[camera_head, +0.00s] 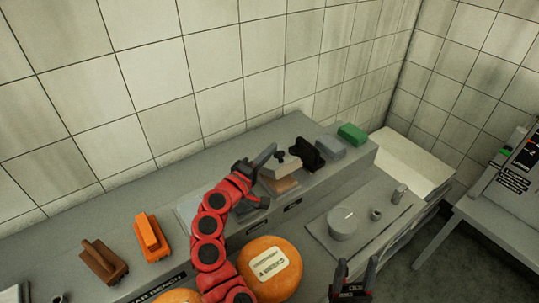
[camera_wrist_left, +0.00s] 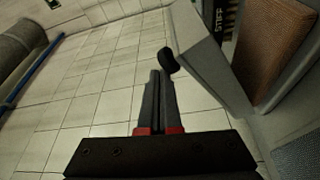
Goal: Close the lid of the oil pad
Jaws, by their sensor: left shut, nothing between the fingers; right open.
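The oil pad is a small box on the bench shelf, with a brown pad (camera_head: 284,184) showing; the pad is also at the upper right of the left wrist view (camera_wrist_left: 272,42). Its pale lid (camera_head: 284,169) stands open and tilted, and shows as a light slab in the left wrist view (camera_wrist_left: 208,58). A dark knob (camera_wrist_left: 168,62) is on the lid. My left gripper (camera_head: 268,155) is shut and empty, its tips close beside the knob; contact cannot be told. My right gripper (camera_head: 354,272) is open and empty at the bottom, away from the box.
A black item (camera_head: 305,154), a grey block (camera_head: 330,147) and a green block (camera_head: 351,134) stand right of the box. Orange (camera_head: 152,238) and brown (camera_head: 103,261) brushes lie left. An orange cheese wheel (camera_head: 270,284) is in front. The tiled wall is close behind.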

